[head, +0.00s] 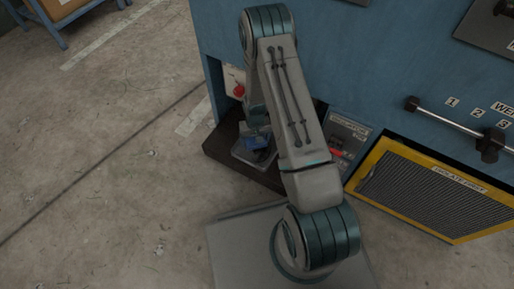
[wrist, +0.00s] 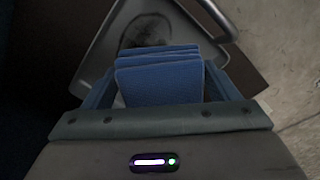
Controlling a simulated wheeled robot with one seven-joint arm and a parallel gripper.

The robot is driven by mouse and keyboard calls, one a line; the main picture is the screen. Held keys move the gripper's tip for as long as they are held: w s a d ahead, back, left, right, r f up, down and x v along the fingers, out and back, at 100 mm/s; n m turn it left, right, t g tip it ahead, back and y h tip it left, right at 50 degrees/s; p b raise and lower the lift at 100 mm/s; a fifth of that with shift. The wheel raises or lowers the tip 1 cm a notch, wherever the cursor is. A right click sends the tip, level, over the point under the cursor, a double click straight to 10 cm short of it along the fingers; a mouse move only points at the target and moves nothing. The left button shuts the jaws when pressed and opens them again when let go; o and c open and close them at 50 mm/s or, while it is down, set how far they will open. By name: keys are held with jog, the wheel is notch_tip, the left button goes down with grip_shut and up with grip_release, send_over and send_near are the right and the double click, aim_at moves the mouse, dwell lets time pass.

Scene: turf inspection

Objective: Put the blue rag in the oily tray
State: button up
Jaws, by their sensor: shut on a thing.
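The blue rag (wrist: 160,82) is a folded stack of blue cloth between the jaws of my gripper (wrist: 158,90) in the wrist view. My gripper is shut on it. The oily tray (wrist: 103,48) is a grey metal tray with a dark stain and a bar handle, and it lies beyond and below the rag. In the head view the rag (head: 254,143) shows over the tray (head: 243,158), with my gripper (head: 257,131) pointing down at it. The gap between rag and tray cannot be told. The rag hides the near part of the tray.
The tray is on a dark ledge (head: 222,146) at the foot of a blue machine (head: 350,60). A red knob (head: 239,90) is close to my arm. A yellow-framed grille (head: 435,190) is at the right. Concrete floor (head: 90,170) at the left is clear.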

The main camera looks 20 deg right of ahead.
aim_at(255, 153)
notch_tip(255, 153, down, 7)
jog(key=b, duration=0.2)
jog(key=shift+b, duration=0.4)
jog(key=shift+f, duration=0.15)
jog(key=o, duration=0.9)
jog(key=shift+o, duration=0.2)
notch_tip(255, 153, up, 12)
jog(key=p, duration=0.5)
